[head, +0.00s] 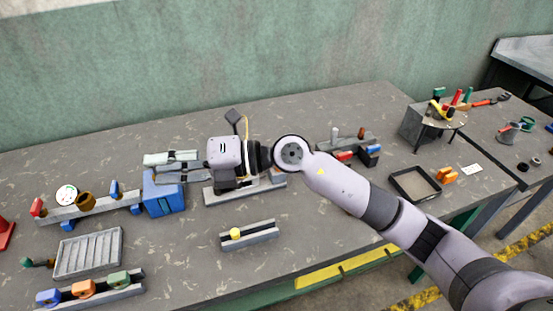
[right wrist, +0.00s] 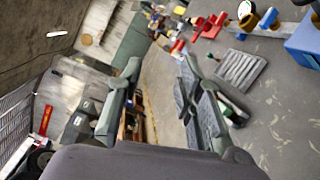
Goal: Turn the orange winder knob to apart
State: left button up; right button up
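An orange knob-like block (head: 83,288) sits between a blue one (head: 49,297) and a green one (head: 118,279) on a grey rail (head: 128,292) at the front left in the head view. I take it as the orange winder knob; its exact setting is too small to read. My right gripper (head: 176,167) is well behind and right of it, above the table, fingers pointing left. In the right wrist view its two fingers (right wrist: 160,105) are apart with nothing held between them. The orange knob cannot be made out there. My left gripper is not in view.
A grey ribbed tray (head: 88,253) lies behind the knob rail. A blue block (head: 163,192) stands near my right fingers, joined by a rail (head: 60,214) with a brown cup (head: 85,201). A rail with a yellow knob (head: 235,233) lies right. Bare tabletop (head: 180,250) lies between.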

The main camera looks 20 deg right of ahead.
jog(key=w+d+f+n+h, duration=0.1)
jog(key=w+d+f+h, duration=0.3)
jog(key=d+h, duration=0.15)
jog(key=w+d+f+h, duration=0.4)
jog(key=d+h, duration=0.1)
jog(key=d, duration=0.2)
jog(key=w+d+r+m+h, duration=0.1)
jog(key=w+d+h, duration=0.15)
jog(key=d, duration=0.45)
jog(key=w+d+r+m+h, duration=0.1)
jog(key=d+h, duration=0.3)
jog(key=d, duration=0.3)
jog(key=shift+t, duration=0.4)
jog(key=p+x, duration=0.2)
jog(key=x, duration=0.6)
jog(key=p+x, duration=0.2)
jog(key=x, duration=0.6)
jog(key=shift+w+a, duration=0.15)
jog(key=shift+w, duration=0.1)
jog(key=shift+w+f+p, duration=0.2)
jog(key=shift+f+p, duration=0.1)
jog(key=shift+f, duration=0.25)
jog(key=shift+c, duration=0.3)
grip_shut()
